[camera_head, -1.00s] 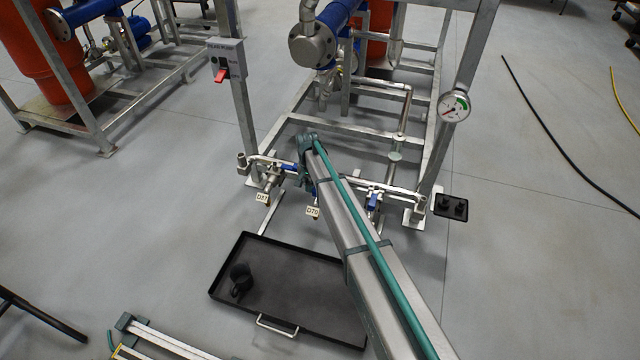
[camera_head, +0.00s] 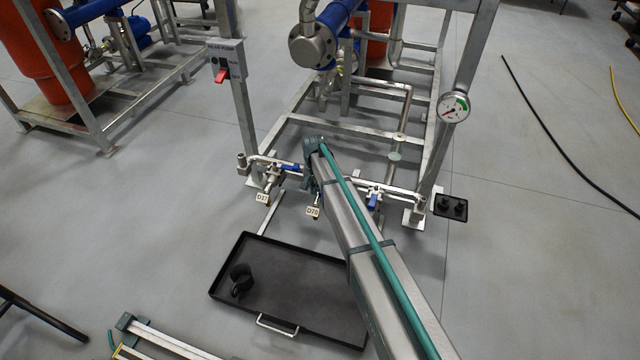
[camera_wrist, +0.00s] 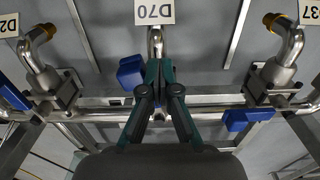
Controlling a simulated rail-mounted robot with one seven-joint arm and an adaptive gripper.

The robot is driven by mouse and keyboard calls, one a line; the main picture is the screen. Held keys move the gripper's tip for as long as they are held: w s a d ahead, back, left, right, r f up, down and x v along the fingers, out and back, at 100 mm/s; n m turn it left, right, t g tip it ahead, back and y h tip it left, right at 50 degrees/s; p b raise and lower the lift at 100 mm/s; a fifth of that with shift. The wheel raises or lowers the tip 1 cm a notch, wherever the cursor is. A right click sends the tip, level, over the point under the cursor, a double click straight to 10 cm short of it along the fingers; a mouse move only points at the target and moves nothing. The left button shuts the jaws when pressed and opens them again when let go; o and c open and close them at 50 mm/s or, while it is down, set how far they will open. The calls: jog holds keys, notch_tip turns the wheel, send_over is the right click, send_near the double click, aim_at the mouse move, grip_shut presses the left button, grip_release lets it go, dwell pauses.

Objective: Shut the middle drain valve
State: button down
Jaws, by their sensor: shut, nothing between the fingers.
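The middle drain valve (camera_wrist: 155,42) carries the tag D70 (camera_wrist: 148,11) in the wrist view. Its blue handle (camera_wrist: 131,72) sticks out to the left of my fingers; the rest of the valve is hidden behind them. My gripper (camera_wrist: 158,66) is shut and empty, with its fingertips over or against the valve body beside the handle; I cannot tell if they touch. In the head view the D70 tag (camera_head: 312,211) shows left of my arm, which covers most of that valve.
The D37 valve's blue handle (camera_wrist: 245,118) lies to the right in the wrist view, another blue handle (camera_wrist: 12,94) to the left. A pipe runs behind all three. In the head view a black tray (camera_head: 300,285) lies on the floor in front, and a skid post (camera_head: 240,110) stands left.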

jog(key=shift+d, duration=0.1)
jog(key=shift+s+d, duration=0.2)
jog(key=shift+d, duration=0.85)
jog(key=shift+d+p, duration=0.45)
jog(key=shift+d, duration=0.6)
